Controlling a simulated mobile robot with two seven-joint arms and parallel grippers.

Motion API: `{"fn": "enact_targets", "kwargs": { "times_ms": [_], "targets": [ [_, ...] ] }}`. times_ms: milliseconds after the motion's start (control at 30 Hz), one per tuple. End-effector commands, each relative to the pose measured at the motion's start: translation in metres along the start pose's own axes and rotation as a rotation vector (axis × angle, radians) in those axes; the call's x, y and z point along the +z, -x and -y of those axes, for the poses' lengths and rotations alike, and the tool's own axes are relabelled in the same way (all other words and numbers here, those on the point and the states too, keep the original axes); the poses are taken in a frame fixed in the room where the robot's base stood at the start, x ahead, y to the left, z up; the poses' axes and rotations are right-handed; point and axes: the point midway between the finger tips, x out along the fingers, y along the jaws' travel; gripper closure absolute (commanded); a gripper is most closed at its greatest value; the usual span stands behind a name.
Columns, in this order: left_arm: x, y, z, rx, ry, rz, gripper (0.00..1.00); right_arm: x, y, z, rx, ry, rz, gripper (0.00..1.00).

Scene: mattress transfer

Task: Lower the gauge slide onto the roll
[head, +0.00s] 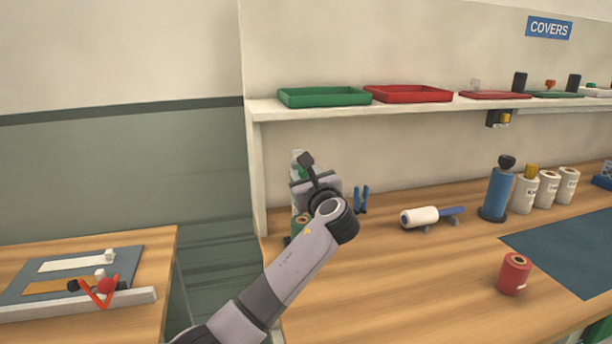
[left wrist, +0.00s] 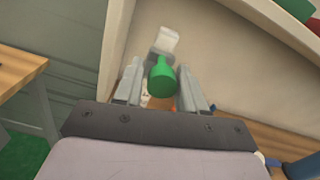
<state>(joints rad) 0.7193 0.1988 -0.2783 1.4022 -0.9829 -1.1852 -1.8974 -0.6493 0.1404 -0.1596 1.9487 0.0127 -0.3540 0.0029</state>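My left gripper (left wrist: 160,74) is at the back left corner of the bench, under the shelf. In the left wrist view its two fingers stand apart on either side of a green knob (left wrist: 161,76), with narrow gaps showing beside it. The gripper looks open. A white block (left wrist: 166,41) shows just beyond the knob. In the head view a bit of green (head: 302,172) and a pale upright part show behind the gripper. A roll with green and tan on it (head: 297,226) is partly hidden by my arm. I cannot tell the gauge slide's height above the roll. My right gripper is not in view.
A shelf (head: 420,106) with green and red trays hangs above the bench. Blue pliers (head: 361,198) stand right of the gripper. A white roll on a stand (head: 420,217), a blue post (head: 496,192) and a red roll (head: 514,274) are farther right. The bench's front middle is clear.

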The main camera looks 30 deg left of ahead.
Motion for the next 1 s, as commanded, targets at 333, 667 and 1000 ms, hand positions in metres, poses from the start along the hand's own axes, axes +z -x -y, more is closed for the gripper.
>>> {"fn": "enact_targets", "kwargs": {
  "times_ms": [333,667,1000],
  "targets": [
    [-0.031,0.001,-0.004,-0.006,-0.002,-0.001,1.0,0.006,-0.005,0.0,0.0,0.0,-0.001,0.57],
    [-0.082,0.001,-0.013,-0.01,0.001,-0.001,1.0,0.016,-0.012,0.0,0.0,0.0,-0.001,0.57],
    [-0.082,0.002,-0.012,-0.011,0.002,-0.001,0.44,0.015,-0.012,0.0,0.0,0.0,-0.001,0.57]
  ]
}}
